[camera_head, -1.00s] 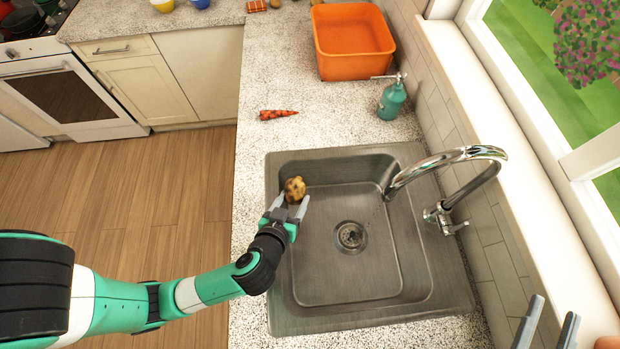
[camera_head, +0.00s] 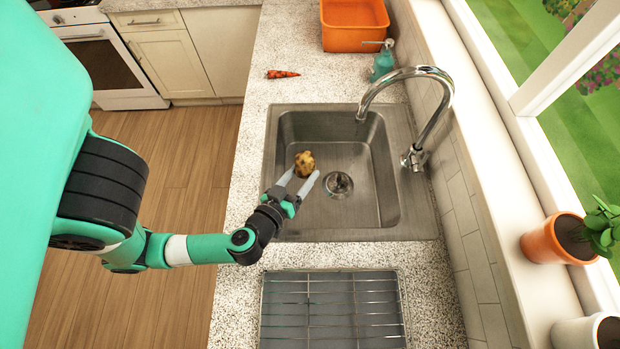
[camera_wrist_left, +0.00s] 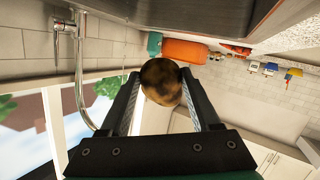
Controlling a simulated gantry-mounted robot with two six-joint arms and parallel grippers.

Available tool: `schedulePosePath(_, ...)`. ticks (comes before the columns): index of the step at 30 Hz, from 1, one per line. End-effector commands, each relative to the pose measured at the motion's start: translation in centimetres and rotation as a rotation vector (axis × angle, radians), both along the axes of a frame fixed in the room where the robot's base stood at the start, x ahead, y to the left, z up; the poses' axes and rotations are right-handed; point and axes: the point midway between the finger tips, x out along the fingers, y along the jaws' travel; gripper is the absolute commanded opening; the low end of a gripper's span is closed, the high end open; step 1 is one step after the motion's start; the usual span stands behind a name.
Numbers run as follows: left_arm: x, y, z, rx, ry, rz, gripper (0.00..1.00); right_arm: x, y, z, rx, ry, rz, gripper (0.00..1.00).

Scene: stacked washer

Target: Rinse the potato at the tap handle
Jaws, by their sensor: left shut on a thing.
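The potato (camera_head: 304,163), brown and yellowish, is held at the fingertips of my left gripper (camera_head: 303,177) over the left part of the sink basin (camera_head: 355,212). In the left wrist view the potato (camera_wrist_left: 161,80) sits between the far ends of the two fingers (camera_wrist_left: 163,98). The curved chrome tap (camera_head: 431,75) rises from the right side of the sink, and its spout end is up and to the right of the potato. The tap handle (camera_head: 414,160) is at the tap's base, apart from my gripper. My right gripper does not show.
A wire drying rack (camera_head: 333,310) lies on the counter in front of the sink. Behind the sink are a carrot (camera_head: 283,74), a teal soap dispenser (camera_head: 382,66) and an orange tub (camera_head: 354,28). A potted plant (camera_head: 560,240) stands on the sill at right.

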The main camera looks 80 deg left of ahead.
Motion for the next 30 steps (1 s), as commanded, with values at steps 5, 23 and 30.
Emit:
schedulePosePath(5,-0.3,0.2,0.2,0.004,-0.009,0.004,0.04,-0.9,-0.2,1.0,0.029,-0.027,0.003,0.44)
schedulePosePath(23,3.7,2.1,-1.0,0.002,-0.012,0.007,0.04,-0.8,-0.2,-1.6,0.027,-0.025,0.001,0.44)
schedulePosePath(30,6.2,3.3,-1.6,0.003,-0.012,0.005,0.04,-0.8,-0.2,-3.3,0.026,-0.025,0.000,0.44)
